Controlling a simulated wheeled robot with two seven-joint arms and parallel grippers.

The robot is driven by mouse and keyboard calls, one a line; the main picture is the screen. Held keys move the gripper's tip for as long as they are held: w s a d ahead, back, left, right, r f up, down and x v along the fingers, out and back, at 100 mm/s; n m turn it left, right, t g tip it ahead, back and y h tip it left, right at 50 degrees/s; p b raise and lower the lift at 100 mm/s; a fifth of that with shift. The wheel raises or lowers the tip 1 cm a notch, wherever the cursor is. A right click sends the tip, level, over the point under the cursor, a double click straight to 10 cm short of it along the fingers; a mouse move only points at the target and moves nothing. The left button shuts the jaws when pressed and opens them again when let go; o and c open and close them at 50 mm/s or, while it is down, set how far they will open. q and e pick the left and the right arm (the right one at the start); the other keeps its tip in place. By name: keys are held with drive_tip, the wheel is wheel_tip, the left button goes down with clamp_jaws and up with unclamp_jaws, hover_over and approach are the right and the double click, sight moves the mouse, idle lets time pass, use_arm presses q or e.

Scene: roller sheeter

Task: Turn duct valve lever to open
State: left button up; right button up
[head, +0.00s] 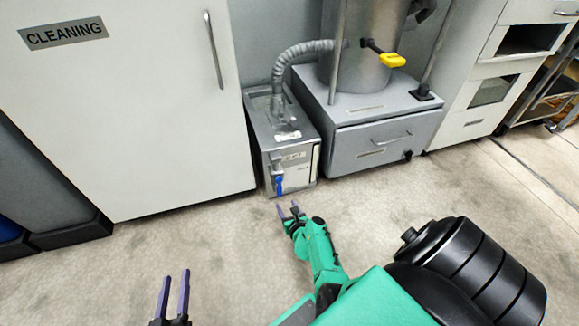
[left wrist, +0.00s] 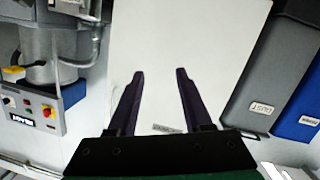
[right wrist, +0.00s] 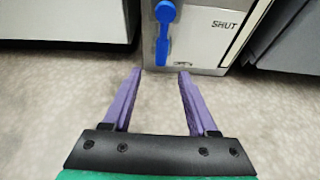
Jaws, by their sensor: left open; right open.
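A blue lever (head: 279,184) hangs on the front of a small grey box (head: 306,130) with a bent hose on top. In the right wrist view the blue lever (right wrist: 163,40) points down from its round pivot, left of a label reading SHUT (right wrist: 231,25). My right gripper (head: 288,207) is open and empty, just in front of and below the lever, its fingers pointing toward the box. The fingertips (right wrist: 160,72) look apart from the lever. My left gripper (head: 176,276) is open and empty at the lower left, far from the box.
A white cabinet marked CLEANING (head: 130,100) stands left of the box. A grey drawer unit (head: 375,138) under a metal cylinder, with a yellow handle (head: 392,60), stands right of it. The floor (head: 150,240) in front is clear.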

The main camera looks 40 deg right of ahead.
use_arm(q)
drive_tip(key=s+f+g+p, duration=0.1)
drive_tip(key=s+f+g, duration=0.1)
drive_tip(key=s+f, duration=0.3)
drive_tip(key=shift+s+d+g, duration=0.15)
drive_tip(key=shift+s+g, duration=0.1)
drive_tip(key=shift+g, duration=0.05)
use_arm(e)
drive_tip(key=v, duration=0.3)
